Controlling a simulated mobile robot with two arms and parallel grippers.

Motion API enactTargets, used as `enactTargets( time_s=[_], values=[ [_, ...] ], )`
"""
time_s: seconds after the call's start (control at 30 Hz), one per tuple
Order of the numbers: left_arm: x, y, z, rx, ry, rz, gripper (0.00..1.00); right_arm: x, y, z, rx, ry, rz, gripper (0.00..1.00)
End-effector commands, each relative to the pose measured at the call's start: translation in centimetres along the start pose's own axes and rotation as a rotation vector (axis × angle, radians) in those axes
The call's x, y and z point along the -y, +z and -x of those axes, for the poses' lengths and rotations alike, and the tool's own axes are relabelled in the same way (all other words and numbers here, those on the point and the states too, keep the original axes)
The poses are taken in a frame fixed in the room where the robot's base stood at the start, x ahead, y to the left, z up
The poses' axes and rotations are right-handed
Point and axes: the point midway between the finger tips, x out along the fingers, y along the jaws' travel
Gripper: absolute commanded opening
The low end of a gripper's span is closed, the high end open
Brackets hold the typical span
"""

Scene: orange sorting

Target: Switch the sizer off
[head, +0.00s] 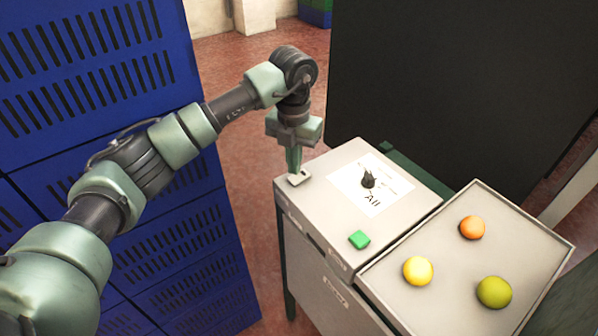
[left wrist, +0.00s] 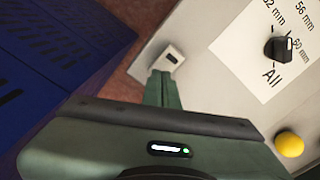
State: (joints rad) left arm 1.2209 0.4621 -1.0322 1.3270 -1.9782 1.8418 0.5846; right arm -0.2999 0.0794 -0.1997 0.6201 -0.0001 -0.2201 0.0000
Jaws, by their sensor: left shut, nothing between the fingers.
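The sizer (head: 327,231) is a light grey box with a dial and buttons on its top. A small pale rocker switch (head: 299,178) sits at the top's far left corner; it also shows in the left wrist view (left wrist: 173,56). My left gripper (head: 294,170) is shut and empty, pointing down, with its fingertips at the switch. In the left wrist view the fingertips (left wrist: 162,76) are right beside the switch; whether they touch it I cannot tell. The black dial (head: 368,179) sits on a white label, near "All". A green button (head: 359,240) is at the near edge. My right gripper is not in view.
A tray (head: 391,293) right of the sizer holds an orange fruit (head: 472,228), a yellow fruit (head: 417,271) and a green fruit (head: 494,292). Blue crates (head: 187,262) are stacked at the left. A dark panel (head: 450,80) stands behind.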

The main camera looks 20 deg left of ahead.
Motion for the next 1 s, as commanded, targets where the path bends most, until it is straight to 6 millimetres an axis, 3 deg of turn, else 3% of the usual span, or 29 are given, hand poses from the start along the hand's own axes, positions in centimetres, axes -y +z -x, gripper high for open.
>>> enactTargets(
  time_s=[0.5,1.0],
  values=[
    [0.0,0.0,4.5,0.002,0.001,0.000,0.00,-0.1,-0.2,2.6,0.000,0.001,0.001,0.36],
    [0.0,0.0,4.6,0.001,0.000,0.000,0.00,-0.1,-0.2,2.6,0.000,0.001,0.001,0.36]
  ],
)
